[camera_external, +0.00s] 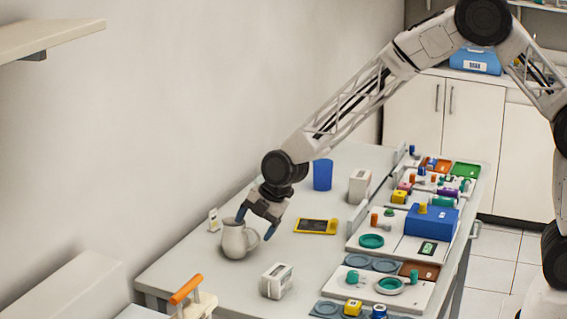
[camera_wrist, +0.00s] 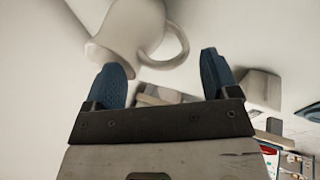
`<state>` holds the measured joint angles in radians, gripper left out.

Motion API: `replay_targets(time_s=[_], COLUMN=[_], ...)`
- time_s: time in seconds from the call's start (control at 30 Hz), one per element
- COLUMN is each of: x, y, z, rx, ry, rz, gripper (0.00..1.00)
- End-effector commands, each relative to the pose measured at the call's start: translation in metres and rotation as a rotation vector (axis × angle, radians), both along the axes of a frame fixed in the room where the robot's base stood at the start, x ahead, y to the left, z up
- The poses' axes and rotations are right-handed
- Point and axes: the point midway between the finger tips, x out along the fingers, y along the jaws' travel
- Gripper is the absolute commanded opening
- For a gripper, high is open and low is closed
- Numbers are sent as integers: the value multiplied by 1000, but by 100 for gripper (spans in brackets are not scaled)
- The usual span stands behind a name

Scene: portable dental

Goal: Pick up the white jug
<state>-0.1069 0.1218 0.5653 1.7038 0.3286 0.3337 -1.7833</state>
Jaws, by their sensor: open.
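The white jug (camera_external: 234,240) stands upright on the grey table (camera_external: 190,262) in the external view, near its left side. Its handle is on the right side of the body. My gripper (camera_external: 256,227) is open just above and to the right of the jug, with its dark blue fingertips around the height of the jug's upper part. In the wrist view the jug (camera_wrist: 131,32) shows at the top, ahead of my open gripper (camera_wrist: 165,82). The handle lies ahead of the gap between the two fingers. I cannot tell whether the left finger touches the jug.
A small white box (camera_external: 276,281) stands in front and to the right of the jug. A small white card (camera_external: 214,220) stands close behind it. A yellow-framed dark tablet (camera_external: 316,226) and a blue cup (camera_external: 322,174) are farther right. Trays with several coloured items line the right side.

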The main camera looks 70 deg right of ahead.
Motion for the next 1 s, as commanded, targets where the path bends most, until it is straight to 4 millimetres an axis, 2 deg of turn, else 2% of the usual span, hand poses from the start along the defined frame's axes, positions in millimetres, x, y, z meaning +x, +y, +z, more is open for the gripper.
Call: replay_targets(time_s=[0.37, 0.8, 1.0], x=[2, 17, 21], y=[0, 4, 6], z=[-5, -40, -46], rx=[0, 0, 0], ry=[1, 2, 0], rz=[0, 0, 1], gripper=[81, 81, 81])
